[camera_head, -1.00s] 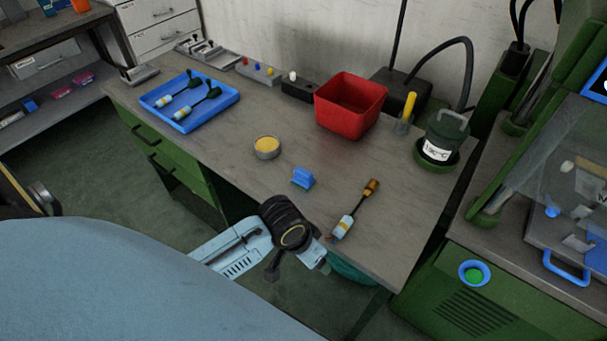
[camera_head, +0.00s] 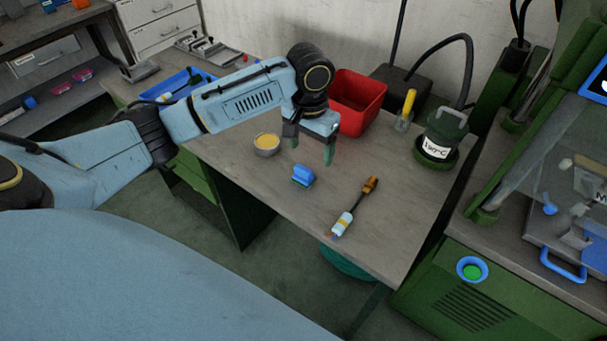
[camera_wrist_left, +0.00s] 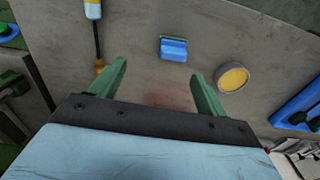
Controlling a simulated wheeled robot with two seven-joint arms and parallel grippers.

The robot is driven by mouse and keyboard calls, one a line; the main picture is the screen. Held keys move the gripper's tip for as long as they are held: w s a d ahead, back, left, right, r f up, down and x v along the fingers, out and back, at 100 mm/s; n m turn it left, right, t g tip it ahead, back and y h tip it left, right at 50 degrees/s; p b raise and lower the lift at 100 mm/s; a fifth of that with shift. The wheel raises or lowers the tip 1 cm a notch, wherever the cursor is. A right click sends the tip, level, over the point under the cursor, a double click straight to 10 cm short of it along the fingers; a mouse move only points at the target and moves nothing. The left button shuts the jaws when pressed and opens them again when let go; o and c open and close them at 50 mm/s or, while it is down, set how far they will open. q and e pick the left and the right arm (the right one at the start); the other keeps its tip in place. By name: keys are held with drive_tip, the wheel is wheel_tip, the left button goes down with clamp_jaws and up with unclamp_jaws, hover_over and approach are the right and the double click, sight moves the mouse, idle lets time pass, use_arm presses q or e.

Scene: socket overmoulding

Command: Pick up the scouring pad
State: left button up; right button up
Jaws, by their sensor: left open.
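The scouring pad (camera_head: 303,176) is a small block with a blue grip on top and a green underside. It lies on the bench between the round tin and the screwdriver-like tool. It also shows in the left wrist view (camera_wrist_left: 173,49), ahead of the fingers and roughly between their lines. My left gripper (camera_head: 311,155) is open and empty, pointing down above the bench just behind the pad. Its two green fingers also show spread apart in the left wrist view (camera_wrist_left: 157,88). The pad is not touched. My right gripper is not in view.
A round tin with yellow content (camera_head: 266,144) stands left of the pad. A tool with a brown tip (camera_head: 356,207) lies to its right. A red bin (camera_head: 362,101) stands behind the gripper. A blue tray (camera_head: 176,84) is partly hidden by my arm. Bare bench lies around the pad.

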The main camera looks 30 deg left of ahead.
sight(303, 168)
use_arm(q)
drive_tip(key=shift+n, duration=0.4)
drive_tip(key=f, duration=0.2)
drive_tip(key=a+f+b, duration=0.1)
drive_tip(key=f, duration=0.1)
drive_tip(key=w+a+f, duration=0.1)
drive_tip(key=shift+w+a+f, duration=0.1)
drive_tip(key=shift+a+f, duration=0.1)
drive_tip(key=shift+f, duration=0.2)
drive_tip(key=f+b, duration=0.1)
drive_tip(key=f, duration=0.3)
drive_tip(key=shift+s+f+b, duration=0.15)
drive_tip(key=shift+s+b, duration=0.05)
drive_tip(key=shift+b, duration=0.1)
drive_tip(key=shift+f, duration=0.4)
drive_tip(key=c, duration=1.1)
drive_tip(key=shift+o, duration=0.2)
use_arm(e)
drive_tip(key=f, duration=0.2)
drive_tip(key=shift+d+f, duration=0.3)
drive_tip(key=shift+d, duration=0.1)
